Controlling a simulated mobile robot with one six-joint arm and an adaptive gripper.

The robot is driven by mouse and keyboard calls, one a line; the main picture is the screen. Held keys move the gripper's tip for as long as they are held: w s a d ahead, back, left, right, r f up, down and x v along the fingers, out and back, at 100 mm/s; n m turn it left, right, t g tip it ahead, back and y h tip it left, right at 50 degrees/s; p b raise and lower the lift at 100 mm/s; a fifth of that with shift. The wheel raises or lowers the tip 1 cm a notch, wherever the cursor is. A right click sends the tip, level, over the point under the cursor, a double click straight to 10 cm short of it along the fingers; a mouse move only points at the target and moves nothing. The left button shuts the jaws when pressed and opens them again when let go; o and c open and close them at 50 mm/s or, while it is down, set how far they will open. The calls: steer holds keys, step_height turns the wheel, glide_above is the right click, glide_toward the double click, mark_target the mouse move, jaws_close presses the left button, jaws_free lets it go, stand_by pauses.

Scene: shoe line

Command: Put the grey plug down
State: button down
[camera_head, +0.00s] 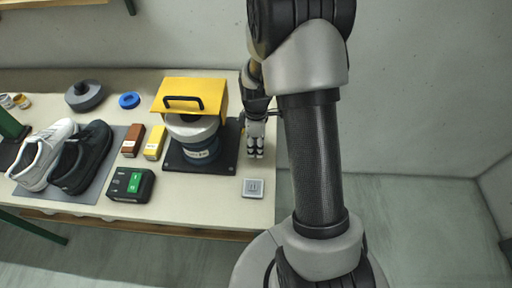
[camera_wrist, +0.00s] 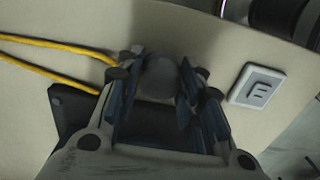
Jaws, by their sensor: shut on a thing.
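My gripper (camera_wrist: 158,92) is shut on the grey plug (camera_wrist: 160,74), a rounded grey piece between the two fingers in the wrist view. In the head view my gripper (camera_head: 256,155) points down at the right end of the table, just right of the black base plate (camera_head: 228,163). I cannot make out the plug there. Whether the plug touches the table or hangs just above it, I cannot tell.
A small grey switch plate (camera_head: 253,187) lies near the front right; it also shows in the wrist view (camera_wrist: 258,86). A machine with a yellow hood (camera_head: 190,95) stands left. Yellow cables (camera_wrist: 60,60) run beside my gripper. Shoes (camera_head: 80,157) and a green-buttoned box (camera_head: 131,185) stand further left.

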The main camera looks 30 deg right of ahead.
steer(key=shift+f, duration=0.5)
steer(key=shift+f, duration=0.2)
steer(key=c, duration=1.1)
jaws_free()
steer(key=shift+r, duration=0.15)
